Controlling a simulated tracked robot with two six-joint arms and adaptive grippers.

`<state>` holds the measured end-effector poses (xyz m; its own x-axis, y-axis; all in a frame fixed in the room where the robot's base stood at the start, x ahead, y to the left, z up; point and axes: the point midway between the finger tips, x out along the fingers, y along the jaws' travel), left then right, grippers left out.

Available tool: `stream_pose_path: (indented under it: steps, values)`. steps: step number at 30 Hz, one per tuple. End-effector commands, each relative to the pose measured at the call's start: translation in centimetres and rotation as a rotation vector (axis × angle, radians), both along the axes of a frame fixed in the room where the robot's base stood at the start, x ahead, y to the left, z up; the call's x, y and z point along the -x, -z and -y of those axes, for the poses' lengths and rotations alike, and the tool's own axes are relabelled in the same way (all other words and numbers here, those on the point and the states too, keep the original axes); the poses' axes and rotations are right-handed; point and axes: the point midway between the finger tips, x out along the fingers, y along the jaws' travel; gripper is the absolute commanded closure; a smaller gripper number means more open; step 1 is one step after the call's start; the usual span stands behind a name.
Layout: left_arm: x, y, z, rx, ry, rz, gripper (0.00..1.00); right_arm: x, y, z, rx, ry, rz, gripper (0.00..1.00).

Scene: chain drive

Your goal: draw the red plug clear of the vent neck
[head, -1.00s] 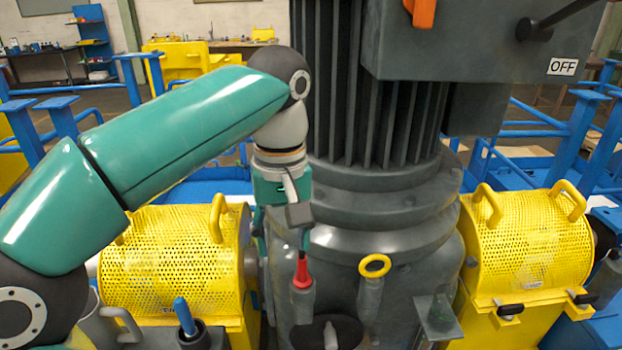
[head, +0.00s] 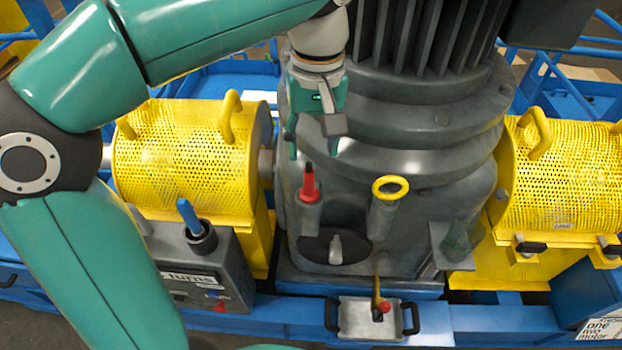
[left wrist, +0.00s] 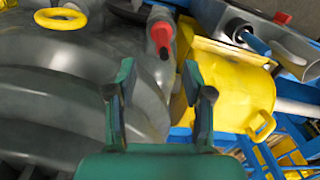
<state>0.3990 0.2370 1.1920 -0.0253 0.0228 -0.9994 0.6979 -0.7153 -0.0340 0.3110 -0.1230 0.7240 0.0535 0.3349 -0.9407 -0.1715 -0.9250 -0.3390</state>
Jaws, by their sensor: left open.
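The red plug (head: 309,185) stands upright in the grey vent neck (head: 307,214) on the front of the grey gear housing. In the left wrist view the plug (left wrist: 161,36) shows beyond the fingertips, its dark tip facing the camera. My left gripper (head: 312,135) is open and empty, just above and behind the plug in the head view. Its two fingers (left wrist: 164,85) are spread apart in the left wrist view, and the plug is not between them. My right gripper is not in view.
A yellow ring handle (head: 390,188) stands on a second neck to the right of the plug. Yellow mesh guards (head: 185,160) flank the housing. A blue-handled lever (head: 190,217) is at the left, and a small tray (head: 367,320) sits below.

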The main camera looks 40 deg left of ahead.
Motion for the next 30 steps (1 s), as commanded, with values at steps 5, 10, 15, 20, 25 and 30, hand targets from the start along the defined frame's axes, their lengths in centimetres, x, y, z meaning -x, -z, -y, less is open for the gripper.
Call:
stream_pose_path:
  steps: [5, 10, 15, 20, 25, 30]
  values:
    - [0.3, 3.7, -0.2, 0.000, -0.003, -0.003, 0.49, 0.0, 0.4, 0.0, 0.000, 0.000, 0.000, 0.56]
    - [0.3, 6.7, -0.3, 0.000, -0.003, -0.003, 0.49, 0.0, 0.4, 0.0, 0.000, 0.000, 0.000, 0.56]
    - [0.3, 8.6, -0.4, -0.001, -0.003, -0.001, 0.49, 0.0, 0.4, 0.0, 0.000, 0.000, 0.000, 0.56]
    - [0.3, 9.4, -0.3, 0.000, -0.003, 0.001, 0.49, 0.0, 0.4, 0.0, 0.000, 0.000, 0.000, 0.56]
    - [0.3, 9.5, -0.3, 0.000, -0.003, 0.001, 0.49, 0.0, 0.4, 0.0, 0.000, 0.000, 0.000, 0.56]
    - [0.3, 9.5, -0.3, 0.000, -0.003, 0.001, 0.59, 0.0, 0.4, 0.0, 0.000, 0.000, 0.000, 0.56]
